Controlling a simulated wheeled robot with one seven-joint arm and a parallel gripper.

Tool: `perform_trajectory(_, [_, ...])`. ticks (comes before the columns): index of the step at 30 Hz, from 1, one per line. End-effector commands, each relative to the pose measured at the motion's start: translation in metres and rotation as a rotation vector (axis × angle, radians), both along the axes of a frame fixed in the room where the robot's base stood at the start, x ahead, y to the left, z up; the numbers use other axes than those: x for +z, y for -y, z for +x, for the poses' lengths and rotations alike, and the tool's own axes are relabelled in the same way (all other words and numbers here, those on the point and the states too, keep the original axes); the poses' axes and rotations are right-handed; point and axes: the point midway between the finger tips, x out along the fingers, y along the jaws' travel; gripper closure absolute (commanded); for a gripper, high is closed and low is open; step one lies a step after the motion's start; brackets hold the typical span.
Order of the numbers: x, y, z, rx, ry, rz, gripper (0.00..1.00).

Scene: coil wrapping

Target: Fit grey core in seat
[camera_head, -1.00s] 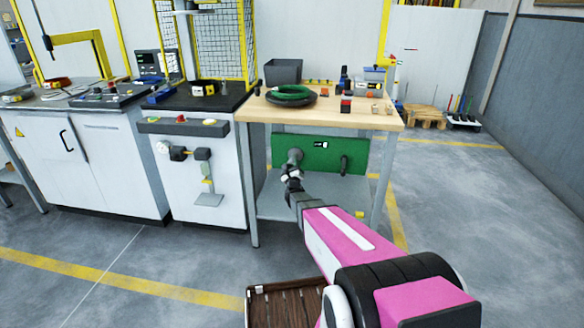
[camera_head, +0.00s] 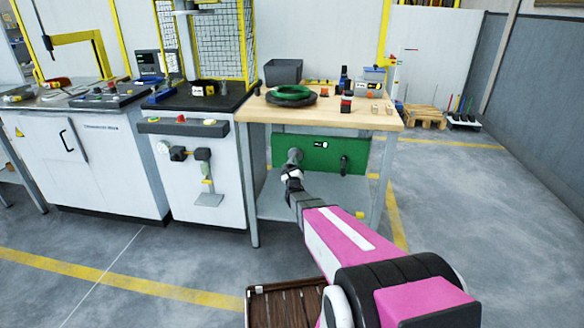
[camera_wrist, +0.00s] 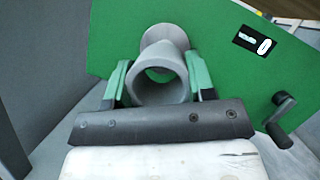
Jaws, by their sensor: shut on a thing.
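The grey core (camera_wrist: 160,94) is a hollow tube held between the two green-sided fingers of my gripper (camera_wrist: 160,74) in the wrist view. Just beyond it is a grey flared round part (camera_wrist: 163,34) on a green panel (camera_wrist: 225,75), which looks like the seat. The core overlaps its lower part in this view; I cannot tell whether they touch. In the head view my gripper (camera_head: 293,174) is in front of the green panel (camera_head: 325,157), close to the grey round part (camera_head: 295,156). The core is too small to make out clearly there.
A black crank handle (camera_wrist: 281,118) sticks out at the panel's right. The panel hangs under a wooden bench (camera_head: 330,119) that bears a green and black coil (camera_head: 292,94) and small parts. A white cabinet (camera_head: 187,165) stands left of the bench. A grey wall borders the wrist view's left.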

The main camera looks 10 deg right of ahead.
Motion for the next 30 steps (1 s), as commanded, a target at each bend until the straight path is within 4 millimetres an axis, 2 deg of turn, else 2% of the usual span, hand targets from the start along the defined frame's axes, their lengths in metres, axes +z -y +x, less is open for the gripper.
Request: perform_trajectory(30, [0.0,0.007,0.021,0.001,0.001,0.0,0.74])
